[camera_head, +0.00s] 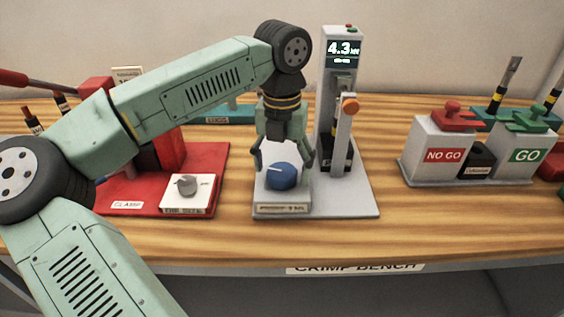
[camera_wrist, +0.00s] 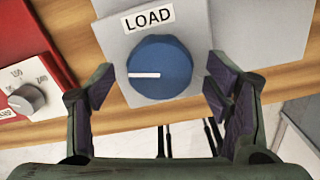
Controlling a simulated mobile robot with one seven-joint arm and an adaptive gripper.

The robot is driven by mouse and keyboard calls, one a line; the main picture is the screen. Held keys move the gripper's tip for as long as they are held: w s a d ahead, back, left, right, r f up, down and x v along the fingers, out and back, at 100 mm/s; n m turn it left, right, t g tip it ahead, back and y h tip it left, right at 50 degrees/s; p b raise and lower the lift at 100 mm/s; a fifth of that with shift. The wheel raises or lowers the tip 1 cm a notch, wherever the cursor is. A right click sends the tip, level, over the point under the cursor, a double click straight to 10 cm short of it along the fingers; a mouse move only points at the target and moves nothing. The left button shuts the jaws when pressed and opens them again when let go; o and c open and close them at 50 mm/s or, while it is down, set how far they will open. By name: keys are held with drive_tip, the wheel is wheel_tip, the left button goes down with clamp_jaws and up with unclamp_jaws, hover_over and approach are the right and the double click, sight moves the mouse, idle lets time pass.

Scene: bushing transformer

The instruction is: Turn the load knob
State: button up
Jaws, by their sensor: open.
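The load knob (camera_head: 283,177) is blue with a white pointer line, on a grey base plate under the gauge. In the wrist view the knob (camera_wrist: 159,68) sits below a LOAD label (camera_wrist: 149,19), and its white line points left. My gripper (camera_head: 284,158) is above and around the knob in the head view. In the wrist view its open fingers (camera_wrist: 160,90) stand on either side of the knob, with a gap on both sides. I cannot tell how far the fingertips are above the plate. The gauge display (camera_head: 343,50) reads 4.3.
A red clamp base with a grey dial (camera_head: 187,185) lies to the left. NO GO (camera_head: 440,150) and GO (camera_head: 525,150) boxes stand to the right. The front bench strip is clear.

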drive_tip(key=shift+f, duration=0.2)
drive_tip(key=shift+c, duration=0.2)
drive_tip(key=c, duration=1.1)
